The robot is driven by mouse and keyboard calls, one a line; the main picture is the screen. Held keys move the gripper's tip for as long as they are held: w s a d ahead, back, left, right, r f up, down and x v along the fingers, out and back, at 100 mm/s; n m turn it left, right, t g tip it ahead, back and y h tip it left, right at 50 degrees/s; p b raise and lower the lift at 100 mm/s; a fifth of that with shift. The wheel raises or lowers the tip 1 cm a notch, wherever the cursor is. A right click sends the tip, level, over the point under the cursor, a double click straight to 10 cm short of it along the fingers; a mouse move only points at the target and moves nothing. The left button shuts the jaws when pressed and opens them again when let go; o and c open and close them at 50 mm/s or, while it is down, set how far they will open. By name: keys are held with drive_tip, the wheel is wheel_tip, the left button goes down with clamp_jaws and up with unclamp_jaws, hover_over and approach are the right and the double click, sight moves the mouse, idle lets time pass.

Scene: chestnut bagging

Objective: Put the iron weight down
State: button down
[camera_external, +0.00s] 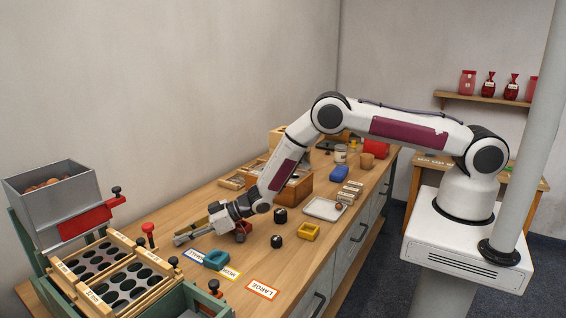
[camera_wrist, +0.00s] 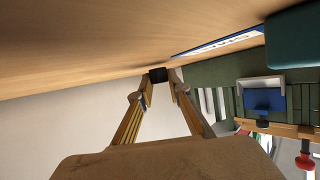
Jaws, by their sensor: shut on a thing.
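My gripper (camera_wrist: 158,78) is shut on a small black block, the iron weight (camera_wrist: 157,75), held between its two fingertips in the wrist view. In the external view my gripper (camera_external: 186,237) is stretched low over the bench's left part, pointing left, behind the SMALL card (camera_external: 194,257). The held weight cannot be made out there. I cannot tell whether the weight touches the wooden bench top (camera_external: 318,240). Two other black weights, one farther back (camera_external: 280,214) and one nearer (camera_external: 276,241), stand on the bench to the right of my gripper.
A teal block (camera_external: 216,259) lies by the cards; the LARGE card (camera_external: 262,288) is nearer the front. A yellow block (camera_external: 308,231) and a pale tray (camera_external: 325,208) lie to the right. The green-framed sorter (camera_external: 108,276) with red-knobbed levers stands left. Bare wood lies between them.

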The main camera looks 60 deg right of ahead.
drive_tip(key=shift+s+f, duration=0.1)
drive_tip(key=shift+f, duration=0.2)
drive_tip(key=c, duration=1.9)
unclamp_jaws()
drive_tip(key=shift+f, duration=0.1)
drive_tip(key=shift+s, duration=0.1)
drive_tip(key=shift+r, duration=0.6)
drive_tip(key=shift+s+d+r, duration=0.25)
drive_tip(key=shift+d+r, duration=0.05)
drive_tip(key=shift+d, duration=0.05)
drive_tip(key=shift+v, duration=5.45)
drive_tip(key=shift+r, duration=0.15)
